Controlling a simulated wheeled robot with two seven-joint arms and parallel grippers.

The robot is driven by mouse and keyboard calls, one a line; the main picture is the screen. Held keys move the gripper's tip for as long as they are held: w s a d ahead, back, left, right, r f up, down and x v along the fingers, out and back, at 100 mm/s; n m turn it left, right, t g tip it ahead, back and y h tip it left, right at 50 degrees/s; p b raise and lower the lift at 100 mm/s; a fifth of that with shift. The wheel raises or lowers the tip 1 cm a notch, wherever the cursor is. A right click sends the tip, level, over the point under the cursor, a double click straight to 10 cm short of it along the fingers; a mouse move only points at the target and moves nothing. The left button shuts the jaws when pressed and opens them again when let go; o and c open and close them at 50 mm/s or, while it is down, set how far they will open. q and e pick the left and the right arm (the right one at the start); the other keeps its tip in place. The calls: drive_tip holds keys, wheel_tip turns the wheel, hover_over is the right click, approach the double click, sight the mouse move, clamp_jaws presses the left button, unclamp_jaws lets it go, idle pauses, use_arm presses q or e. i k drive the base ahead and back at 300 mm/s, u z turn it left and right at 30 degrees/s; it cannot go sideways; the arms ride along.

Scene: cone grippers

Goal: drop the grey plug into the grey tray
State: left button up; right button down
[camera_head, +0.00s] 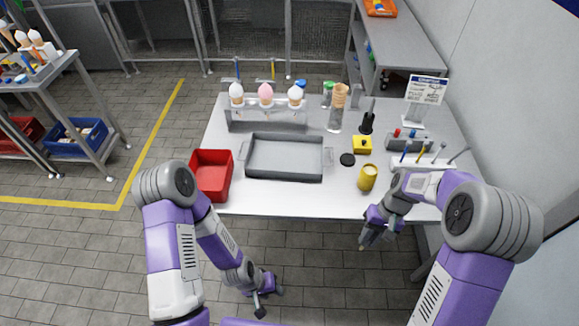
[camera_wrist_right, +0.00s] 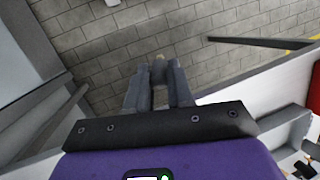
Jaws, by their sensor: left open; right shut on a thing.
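The grey tray (camera_head: 284,174) lies on the table, left of its middle, and looks empty. My right gripper (camera_head: 366,243) hangs past the table's front edge, to the right of the tray and nearer to me, with floor behind it. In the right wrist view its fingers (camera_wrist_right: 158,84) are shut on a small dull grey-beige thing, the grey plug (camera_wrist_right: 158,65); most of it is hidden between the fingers. My left gripper (camera_head: 269,299) is open and empty, low in front of the table over the floor.
A red bin (camera_head: 211,176) stands left of the tray, and a rack with ice-cream-like cones (camera_head: 266,104) behind it. Right of the tray are a black disc (camera_head: 348,159), a yellow block (camera_head: 362,145) and a yellow cup (camera_head: 367,178). A pen rack (camera_head: 420,162) stands near my right arm.

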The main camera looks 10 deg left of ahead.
sight(286, 158)
drive_tip(key=k, duration=1.1)
drive_tip(key=z, duration=0.4)
drive_tip(key=i, duration=1.1)
drive_tip(key=u, duration=0.8)
drive_tip(key=i, duration=0.75)
drive_tip(key=u, duration=0.8)
